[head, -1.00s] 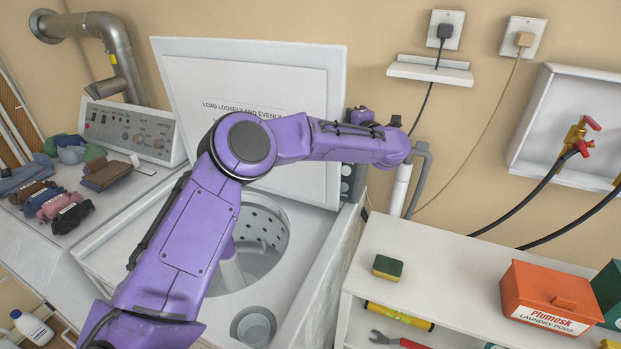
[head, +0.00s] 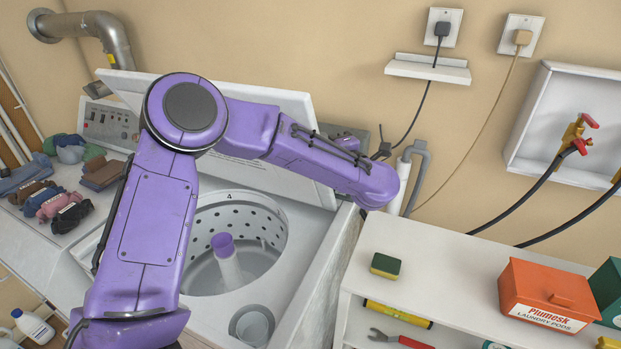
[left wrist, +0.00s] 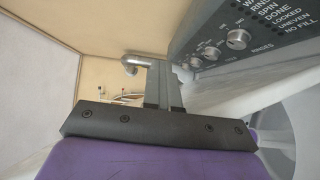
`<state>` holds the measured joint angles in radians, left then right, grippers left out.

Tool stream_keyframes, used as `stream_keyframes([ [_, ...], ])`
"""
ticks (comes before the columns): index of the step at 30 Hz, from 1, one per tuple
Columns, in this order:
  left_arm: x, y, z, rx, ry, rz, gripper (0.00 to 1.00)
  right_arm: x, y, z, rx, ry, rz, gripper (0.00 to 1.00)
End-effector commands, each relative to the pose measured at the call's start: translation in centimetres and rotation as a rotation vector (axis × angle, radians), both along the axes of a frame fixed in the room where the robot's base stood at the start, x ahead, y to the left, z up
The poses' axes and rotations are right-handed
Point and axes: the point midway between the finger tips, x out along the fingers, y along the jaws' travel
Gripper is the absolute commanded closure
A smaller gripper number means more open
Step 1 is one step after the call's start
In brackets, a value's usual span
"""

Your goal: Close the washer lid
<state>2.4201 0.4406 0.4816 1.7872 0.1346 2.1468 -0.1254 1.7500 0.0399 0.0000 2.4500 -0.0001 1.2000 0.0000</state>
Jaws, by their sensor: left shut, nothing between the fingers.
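The washer (head: 290,290) is an open white top-loader with its round drum (head: 235,265) showing. Its white lid (head: 270,97) leans forward over the back of the opening, partly lowered, with my left arm crossing in front of it. My left forearm reaches past the lid's right edge and the wrist bends behind the lid, so the gripper is hidden in the head view. In the left wrist view my left gripper (left wrist: 163,82) is shut and empty, with the grey control panel (left wrist: 235,45) to its right. Contact with the lid cannot be made out. My right gripper is not in view.
A control panel (head: 108,122) and folded clothes (head: 62,195) are at the left. A white shelf (head: 440,255) at the right holds a sponge (head: 386,265) and an orange box (head: 548,295). A grey pipe (head: 416,175) rises behind the washer's right side.

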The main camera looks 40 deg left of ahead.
Motion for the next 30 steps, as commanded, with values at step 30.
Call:
stream_keyframes([
  [30, -8.6, -1.8, -4.7, 0.000, 0.004, 0.009, 1.00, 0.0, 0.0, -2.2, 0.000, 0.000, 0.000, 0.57],
])
